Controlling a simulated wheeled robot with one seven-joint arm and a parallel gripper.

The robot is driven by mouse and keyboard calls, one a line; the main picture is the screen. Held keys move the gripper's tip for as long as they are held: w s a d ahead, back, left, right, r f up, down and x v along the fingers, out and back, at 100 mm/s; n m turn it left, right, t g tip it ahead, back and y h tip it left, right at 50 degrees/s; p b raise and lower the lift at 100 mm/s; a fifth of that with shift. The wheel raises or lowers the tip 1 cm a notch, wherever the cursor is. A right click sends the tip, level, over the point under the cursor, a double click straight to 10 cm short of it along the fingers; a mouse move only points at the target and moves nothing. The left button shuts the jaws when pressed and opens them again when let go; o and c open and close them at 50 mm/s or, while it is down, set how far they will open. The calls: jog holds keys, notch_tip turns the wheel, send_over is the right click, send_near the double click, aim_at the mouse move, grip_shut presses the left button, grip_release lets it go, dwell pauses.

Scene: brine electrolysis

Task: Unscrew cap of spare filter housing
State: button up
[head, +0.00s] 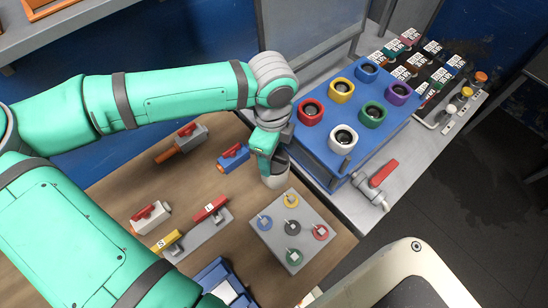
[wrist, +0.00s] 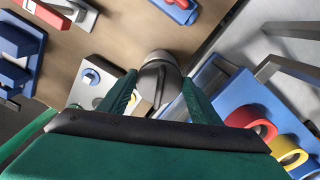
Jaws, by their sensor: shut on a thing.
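The spare filter housing (head: 274,181) is a white cylinder standing upright on the wooden table, close to the blue unit. Its dark grey cap (wrist: 150,84) shows in the wrist view, round with a raised bar across it. In the wrist view the white housing body (wrist: 166,57) shows just beyond the cap. My gripper (wrist: 160,82) comes down on the housing from above and is shut on the cap, one green finger on each side. In the head view my gripper (head: 270,152) hides part of the cap. I cannot tell whether the cap is loose.
A grey plate (head: 265,238) with several coloured round pieces lies just in front of the housing. A blue block (head: 325,160) with several coloured rings stands close at right. Several valves (head: 210,210) lie on the table (head: 110,205) at left.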

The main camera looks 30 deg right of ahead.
jog(key=n, duration=0.5)
jog(key=shift+s+a, duration=0.1)
jog(key=shift+s, duration=0.1)
jog(key=o, duration=1.2)
jog(key=shift+r, duration=0.15)
jog(key=shift+r, duration=2.15)
